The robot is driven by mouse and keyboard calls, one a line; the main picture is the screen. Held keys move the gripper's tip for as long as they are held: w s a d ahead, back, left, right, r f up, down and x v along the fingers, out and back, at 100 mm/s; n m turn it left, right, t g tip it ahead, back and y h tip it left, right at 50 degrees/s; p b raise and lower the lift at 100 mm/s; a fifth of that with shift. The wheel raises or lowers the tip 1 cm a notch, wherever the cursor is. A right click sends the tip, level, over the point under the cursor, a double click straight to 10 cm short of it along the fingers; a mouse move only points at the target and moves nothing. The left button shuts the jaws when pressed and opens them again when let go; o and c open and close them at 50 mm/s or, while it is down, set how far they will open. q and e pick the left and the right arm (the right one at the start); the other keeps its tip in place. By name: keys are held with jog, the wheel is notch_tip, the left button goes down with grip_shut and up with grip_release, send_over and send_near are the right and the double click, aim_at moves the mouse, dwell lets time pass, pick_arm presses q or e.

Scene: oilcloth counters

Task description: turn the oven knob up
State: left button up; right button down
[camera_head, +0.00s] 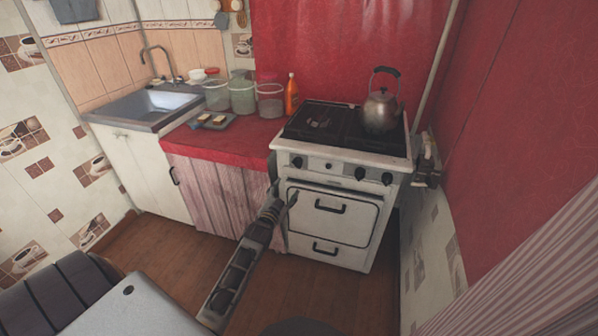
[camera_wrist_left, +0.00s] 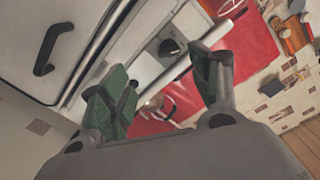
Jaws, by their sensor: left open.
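The white oven-stove (camera_head: 331,221) stands against the red wall in the head view, with a row of dark knobs along its front panel. The leftmost knob (camera_head: 297,162) is just above my left gripper (camera_head: 283,191); two more knobs (camera_head: 360,173) are to the right. The left gripper is open and empty, in front of the stove's upper left front. In the left wrist view a dark knob (camera_wrist_left: 170,48) shows beyond and between the two green-padded fingers (camera_wrist_left: 160,68), apart from them. Which way the knob points is too small to tell. My right gripper is not in view.
A kettle (camera_head: 381,108) stands on the stove's right rear. The oven door handle (camera_head: 330,206) sticks out below the knobs. An orange bottle (camera_head: 292,95) and clear jars (camera_head: 242,95) stand on the red counter (camera_head: 222,142) to the left. The wooden floor is open at the left.

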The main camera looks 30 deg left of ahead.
pick_arm(q)
jog(key=shift+a+r, duration=0.2)
jog(key=shift+r, duration=0.7)
jog(key=shift+w, duration=0.2)
